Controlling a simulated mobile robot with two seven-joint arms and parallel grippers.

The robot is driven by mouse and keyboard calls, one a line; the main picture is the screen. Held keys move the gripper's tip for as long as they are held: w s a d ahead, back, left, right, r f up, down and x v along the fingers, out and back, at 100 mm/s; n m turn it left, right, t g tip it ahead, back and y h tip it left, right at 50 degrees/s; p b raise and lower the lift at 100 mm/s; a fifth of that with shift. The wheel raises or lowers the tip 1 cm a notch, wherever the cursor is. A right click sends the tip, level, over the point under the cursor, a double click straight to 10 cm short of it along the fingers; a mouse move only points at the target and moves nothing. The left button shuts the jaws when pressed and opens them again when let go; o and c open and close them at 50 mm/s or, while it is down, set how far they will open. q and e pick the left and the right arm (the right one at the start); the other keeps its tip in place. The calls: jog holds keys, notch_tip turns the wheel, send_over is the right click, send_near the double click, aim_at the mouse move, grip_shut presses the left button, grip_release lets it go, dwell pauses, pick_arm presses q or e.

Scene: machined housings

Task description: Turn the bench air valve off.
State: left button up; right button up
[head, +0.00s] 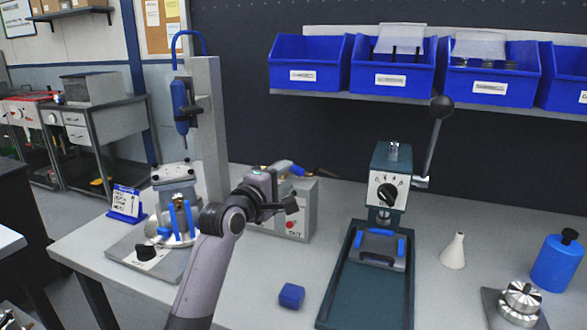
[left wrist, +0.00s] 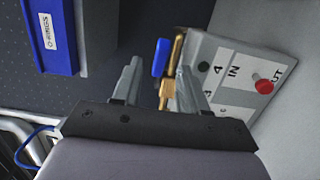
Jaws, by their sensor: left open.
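The bench air valve (head: 298,171) has a brass body and a blue lever (head: 283,167), and sits at the top of a grey box (head: 300,222). In the left wrist view the brass body (left wrist: 167,88) lies between my fingers in the picture, and the blue lever (left wrist: 161,57) runs roughly alongside it. My left gripper (left wrist: 158,72) is open. In the head view my left gripper (head: 283,192) is just left of the box and partly hides it and the valve. I cannot tell whether a finger touches the lever. My right gripper is not in view.
The box carries IN and OUT lettering and a red button (head: 290,225). A blue tool (head: 182,105) on a column and a fixture (head: 172,185) stand to the left. A green press (head: 388,185) stands to the right. A blue block (head: 291,295) lies in front. Blue bins (head: 310,75) hang behind.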

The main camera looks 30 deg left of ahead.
aim_at(292, 171)
pick_arm(q)
jog(key=shift+w+a, duration=0.15)
jog(key=shift+w, duration=1.2)
jog(key=shift+w+a, duration=0.1)
jog(key=shift+w, duration=1.25)
grip_shut()
